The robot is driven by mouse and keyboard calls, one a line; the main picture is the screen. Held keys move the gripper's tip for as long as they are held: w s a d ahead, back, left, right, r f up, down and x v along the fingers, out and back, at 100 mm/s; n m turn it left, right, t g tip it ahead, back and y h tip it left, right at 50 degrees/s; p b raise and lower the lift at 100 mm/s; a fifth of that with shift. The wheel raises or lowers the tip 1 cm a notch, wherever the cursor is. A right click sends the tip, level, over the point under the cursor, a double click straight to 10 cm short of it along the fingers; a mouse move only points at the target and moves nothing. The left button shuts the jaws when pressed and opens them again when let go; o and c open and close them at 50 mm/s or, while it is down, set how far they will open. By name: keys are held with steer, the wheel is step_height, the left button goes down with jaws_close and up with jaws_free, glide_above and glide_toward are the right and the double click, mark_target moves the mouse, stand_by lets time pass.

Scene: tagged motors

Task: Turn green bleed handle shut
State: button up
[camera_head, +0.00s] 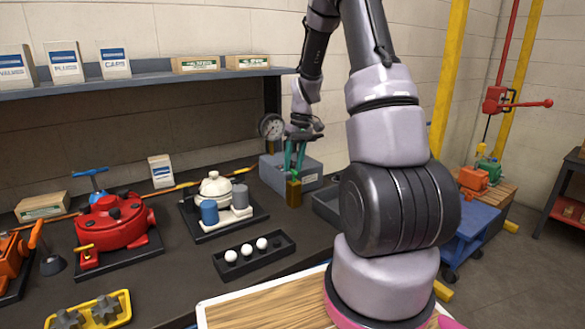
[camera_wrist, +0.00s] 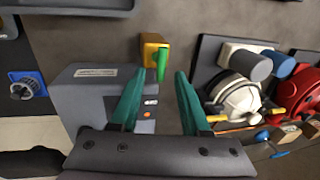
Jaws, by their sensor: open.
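The green bleed handle (camera_wrist: 161,66) shows in the wrist view on a brass-yellow valve block (camera_wrist: 153,42), pointing down the picture toward my gripper. The block also shows in the head view (camera_head: 293,194), in front of a grey box; the handle is hard to make out there. My gripper (camera_wrist: 159,73) has teal fingers and is open. In the head view my gripper (camera_head: 294,168) points down just above the block. I cannot tell the exact depth between fingers and handle.
The grey box (camera_head: 312,170) with a gauge (camera_head: 271,127) stands right behind the block. A grey tray (camera_head: 326,205) lies to the right. A white pump (camera_head: 215,187), a black tray with white balls (camera_head: 253,255) and a red motor (camera_head: 112,222) stand to the left.

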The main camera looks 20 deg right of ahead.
steer(key=shift+s+a+f, duration=0.1)
steer(key=shift+a+f, duration=0.05)
steer(key=shift+f, duration=0.55)
jaws_close()
